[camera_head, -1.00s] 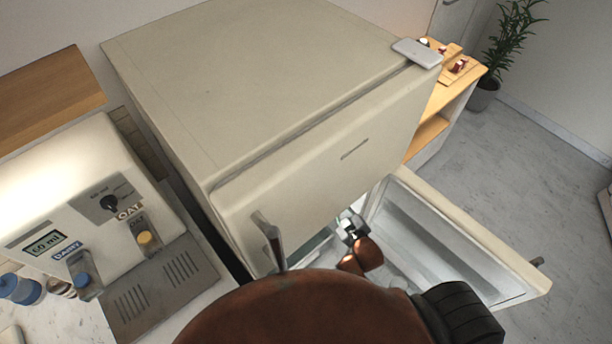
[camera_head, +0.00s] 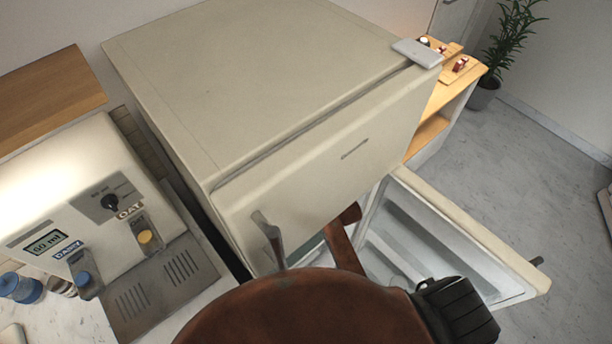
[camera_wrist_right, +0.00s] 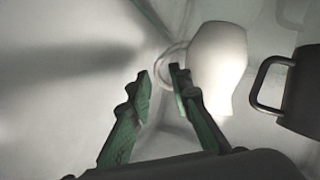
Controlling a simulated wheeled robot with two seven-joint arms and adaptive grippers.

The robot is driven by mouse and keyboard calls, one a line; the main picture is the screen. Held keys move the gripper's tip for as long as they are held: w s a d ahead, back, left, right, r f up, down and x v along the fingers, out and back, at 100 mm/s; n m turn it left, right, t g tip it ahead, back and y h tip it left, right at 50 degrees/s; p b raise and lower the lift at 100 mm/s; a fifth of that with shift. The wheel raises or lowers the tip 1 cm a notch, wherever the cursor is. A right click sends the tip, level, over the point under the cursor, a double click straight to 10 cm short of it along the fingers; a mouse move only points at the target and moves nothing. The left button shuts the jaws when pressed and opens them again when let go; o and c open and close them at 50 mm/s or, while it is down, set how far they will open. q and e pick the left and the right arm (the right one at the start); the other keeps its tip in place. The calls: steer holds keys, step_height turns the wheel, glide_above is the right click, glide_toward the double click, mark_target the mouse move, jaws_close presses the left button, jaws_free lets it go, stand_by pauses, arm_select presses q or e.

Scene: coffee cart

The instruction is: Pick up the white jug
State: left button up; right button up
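The white jug (camera_wrist_right: 219,62) shows in the right wrist view, inside the fridge, right of centre. Its loop handle (camera_wrist_right: 166,79) points left, toward the space between my fingertips. My right gripper (camera_wrist_right: 161,77) is open, with its green fingers apart; the right finger overlaps the jug's near side in the picture. I cannot tell whether it touches the jug. In the head view my right arm reaches into the fridge and the jug and right gripper are hidden. My left gripper is not in view.
A dark mug (camera_wrist_right: 303,95) with a metal-looking handle stands close right of the jug. The fridge (camera_head: 260,80) has its lower door (camera_head: 470,235) swung open to the right. A milk dispenser (camera_head: 90,215) stands at the left. Pale fridge wall is at the left of the wrist view.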

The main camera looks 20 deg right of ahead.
steer(key=shift+x, duration=1.05)
steer(key=shift+r, duration=0.15)
steer(key=shift+c, duration=0.7)
jaws_close()
